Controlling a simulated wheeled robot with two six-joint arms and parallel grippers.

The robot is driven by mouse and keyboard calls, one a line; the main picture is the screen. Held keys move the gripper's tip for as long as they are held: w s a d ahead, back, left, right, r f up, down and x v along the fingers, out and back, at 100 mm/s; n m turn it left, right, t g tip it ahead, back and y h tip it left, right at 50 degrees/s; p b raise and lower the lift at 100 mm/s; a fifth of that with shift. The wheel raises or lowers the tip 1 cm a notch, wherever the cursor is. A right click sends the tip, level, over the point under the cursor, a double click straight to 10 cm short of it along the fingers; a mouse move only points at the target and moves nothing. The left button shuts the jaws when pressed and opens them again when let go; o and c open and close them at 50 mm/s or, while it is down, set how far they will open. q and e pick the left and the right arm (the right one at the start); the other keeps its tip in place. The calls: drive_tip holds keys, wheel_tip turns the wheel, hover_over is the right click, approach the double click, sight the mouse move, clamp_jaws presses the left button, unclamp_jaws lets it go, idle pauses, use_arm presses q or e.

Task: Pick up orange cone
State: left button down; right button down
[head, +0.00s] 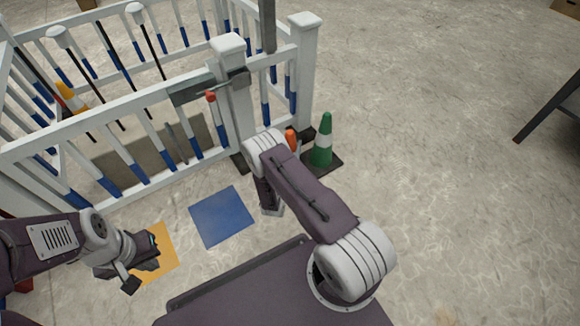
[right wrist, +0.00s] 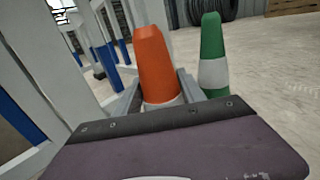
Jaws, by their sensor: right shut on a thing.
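The orange cone (right wrist: 157,60) has a white band low down and stands between the grey fingers of my right gripper (right wrist: 160,92) in the right wrist view. The gripper is shut on it. In the head view only the cone's orange top (head: 290,138) shows beside my right arm; its lower part is mostly hidden. Whether its base touches the floor cannot be seen. My left gripper (head: 150,253) looks open and empty, above a yellow square at the lower left.
A green cone (head: 326,130) with a white band stands just right of the orange one, also in the right wrist view (right wrist: 212,50). A white and blue railing (head: 130,105) runs close on the left. A blue square (head: 221,216) lies on the floor. The right floor is mostly clear.

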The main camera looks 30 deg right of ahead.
sight(290, 133)
drive_tip(key=shift+r, duration=0.1)
wheel_tip(290, 133, up, 10)
drive_tip(key=p, duration=0.8)
drive_tip(key=shift+r, duration=0.1)
